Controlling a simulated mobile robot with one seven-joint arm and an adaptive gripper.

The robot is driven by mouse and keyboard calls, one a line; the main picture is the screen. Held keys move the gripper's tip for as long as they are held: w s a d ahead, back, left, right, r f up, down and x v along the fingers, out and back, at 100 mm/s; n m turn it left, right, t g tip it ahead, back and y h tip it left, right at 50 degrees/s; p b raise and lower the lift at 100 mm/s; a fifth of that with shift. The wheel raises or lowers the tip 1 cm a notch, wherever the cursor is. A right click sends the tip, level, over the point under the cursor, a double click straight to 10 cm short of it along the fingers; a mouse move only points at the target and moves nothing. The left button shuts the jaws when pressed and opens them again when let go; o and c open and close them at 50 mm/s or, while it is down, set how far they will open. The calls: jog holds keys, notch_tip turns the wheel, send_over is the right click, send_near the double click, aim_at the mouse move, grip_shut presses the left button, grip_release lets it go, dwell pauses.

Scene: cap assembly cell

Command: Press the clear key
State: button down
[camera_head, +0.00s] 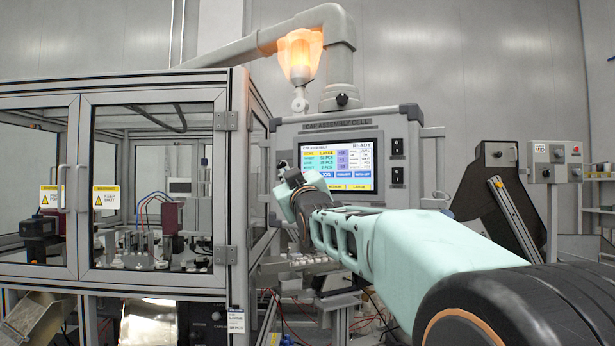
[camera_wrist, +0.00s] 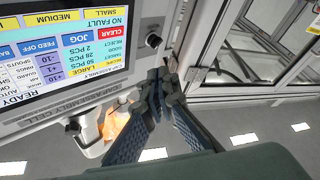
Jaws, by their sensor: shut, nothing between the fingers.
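The touch screen (camera_head: 350,165) is on the grey panel of the cap assembly cell and reads READY. The wrist view shows this screen (camera_wrist: 60,50) upside down, with a red CLEAR key (camera_wrist: 112,32) beside the JOG key (camera_wrist: 78,40) and a NO FAULT bar. My gripper (camera_head: 287,172) is in front of the panel's left part and hides the screen's lower left, so the CLEAR key is not visible in the head view. In the wrist view my gripper (camera_wrist: 165,82) is shut and empty, its tips off the screen, below and right of the CLEAR key. Its distance from the panel is unclear.
A round black knob (camera_wrist: 153,40) sits on the panel beside the screen. Two black switches (camera_head: 397,147) are right of the screen. The glazed machine enclosure (camera_head: 236,150) stands left of the panel. An amber lamp (camera_head: 300,55) glows above. A dark chute (camera_head: 490,190) stands right.

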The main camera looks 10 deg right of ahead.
jog(key=w+d+p, duration=0.5)
jog(key=w+p, duration=0.2)
jog(key=shift+d, duration=0.25)
dwell(1.5)
jog(key=shift+w+d, duration=0.25)
jog(key=shift+w, duration=0.05)
